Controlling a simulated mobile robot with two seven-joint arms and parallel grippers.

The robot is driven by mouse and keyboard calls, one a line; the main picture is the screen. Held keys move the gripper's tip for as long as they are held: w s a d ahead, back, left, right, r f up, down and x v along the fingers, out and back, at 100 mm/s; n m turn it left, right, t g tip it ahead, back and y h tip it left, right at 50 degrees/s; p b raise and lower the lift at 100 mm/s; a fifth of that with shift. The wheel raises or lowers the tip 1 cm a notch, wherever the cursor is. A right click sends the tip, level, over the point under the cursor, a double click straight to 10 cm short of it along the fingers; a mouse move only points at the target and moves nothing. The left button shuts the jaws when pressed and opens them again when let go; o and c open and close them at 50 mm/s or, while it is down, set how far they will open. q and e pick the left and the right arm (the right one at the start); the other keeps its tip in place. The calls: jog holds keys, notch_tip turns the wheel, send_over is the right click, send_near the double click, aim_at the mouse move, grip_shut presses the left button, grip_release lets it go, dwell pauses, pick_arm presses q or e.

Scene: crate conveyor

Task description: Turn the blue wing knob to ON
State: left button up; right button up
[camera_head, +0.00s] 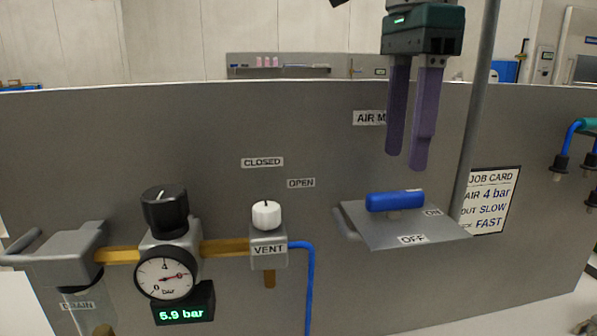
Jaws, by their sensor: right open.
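The blue wing knob (395,200) stands on a grey plate (375,232) that juts from the panel. Its bar lies left to right, with its right end close to the ON label (433,212). The OFF label (411,239) is at the plate's front, below the knob. My right gripper (407,160) hangs above the knob with its two purple fingers pointing down. The fingers are apart and empty, and they do not touch the knob. My left gripper is not in view.
A grey pole (476,110) rises just right of my right gripper. A job card (489,200) is on the panel behind it. At left are a black knob (165,210), a gauge reading 5.9 bar (167,279) and a white VENT knob (267,215) with a blue hose (310,285).

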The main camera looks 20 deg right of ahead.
aim_at(401, 193)
notch_tip(401, 193, up, 5)
jog(key=shift+f, duration=0.1)
jog(key=shift+s, duration=0.1)
dwell(0.6)
